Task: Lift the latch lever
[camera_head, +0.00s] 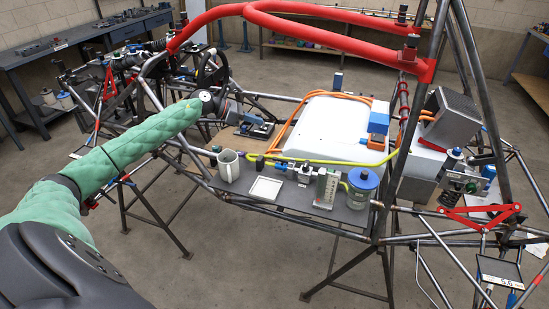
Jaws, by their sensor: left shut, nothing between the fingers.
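My left arm, in a green padded sleeve, reaches in from the left over the near side of the tube chassis (285,209). My left gripper (223,98) is at its end, small and dark, shut with nothing held. It is in front of the steering wheel area, above and left of a blue and dark device (255,129) on the chassis floor. I cannot clearly pick out the latch lever; it may be hidden by my gripper or too small to tell. My right gripper is not in view.
A grey mug (228,166), a white tray (265,189) and a blue-lidded jar (361,188) stand on the near side shelf. A white case (326,127) lies in the chassis middle. The red roll bar (340,40) arches above. A workbench (85,39) stands at the back left.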

